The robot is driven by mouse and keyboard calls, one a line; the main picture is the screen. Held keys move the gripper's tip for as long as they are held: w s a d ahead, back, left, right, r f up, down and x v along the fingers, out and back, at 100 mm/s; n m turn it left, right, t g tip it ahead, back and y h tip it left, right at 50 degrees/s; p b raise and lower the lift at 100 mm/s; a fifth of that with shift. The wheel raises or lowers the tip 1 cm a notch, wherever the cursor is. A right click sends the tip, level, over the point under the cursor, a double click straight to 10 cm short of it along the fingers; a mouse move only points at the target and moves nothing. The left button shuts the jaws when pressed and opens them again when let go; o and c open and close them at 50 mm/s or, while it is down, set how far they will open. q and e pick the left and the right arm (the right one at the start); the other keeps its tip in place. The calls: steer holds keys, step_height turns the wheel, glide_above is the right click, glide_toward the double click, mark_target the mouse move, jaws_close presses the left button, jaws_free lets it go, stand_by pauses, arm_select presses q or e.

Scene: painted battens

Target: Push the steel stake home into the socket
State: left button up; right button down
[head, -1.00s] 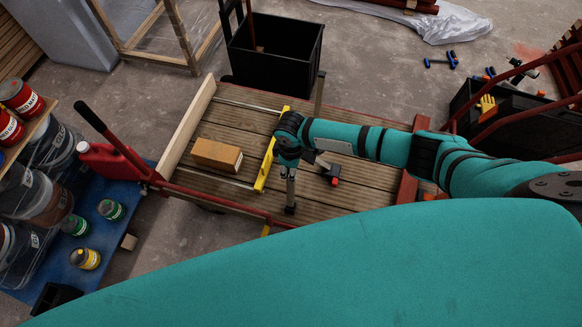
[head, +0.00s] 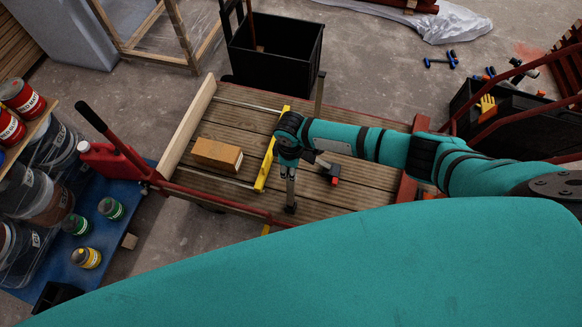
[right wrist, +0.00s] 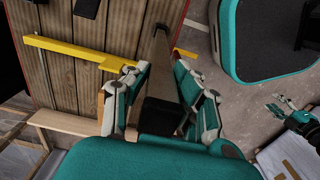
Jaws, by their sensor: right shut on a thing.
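The steel stake (head: 291,187) is a dark grey post at the near edge of the slatted trolley deck. My right gripper (head: 288,168) is above it in the head view, shut on it. In the right wrist view the stake (right wrist: 160,55) runs away from between the fingers of my right gripper (right wrist: 158,88), close to the deck's red rim. The stake's lower end is near the rim; the socket is too small or hidden, so I cannot tell how deep the stake sits.
A yellow bar (head: 266,165) lies across the deck (head: 235,120), beside my gripper. A brown block (head: 217,154) and a red-and-black tool (head: 332,173) lie on the deck. Another upright post (head: 320,95) stands at the far edge. A black bin (head: 275,55) stands behind.

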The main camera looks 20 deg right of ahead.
steer(key=shift+r, duration=0.1)
step_height(320, 180, down, 7)
steer(key=b, duration=0.4)
steer(key=shift+b, duration=0.35)
stand_by(2.4)
steer(key=c, duration=1)
jaws_free()
step_height(320, 180, up, 12)
steer(key=shift+f, duration=0.1)
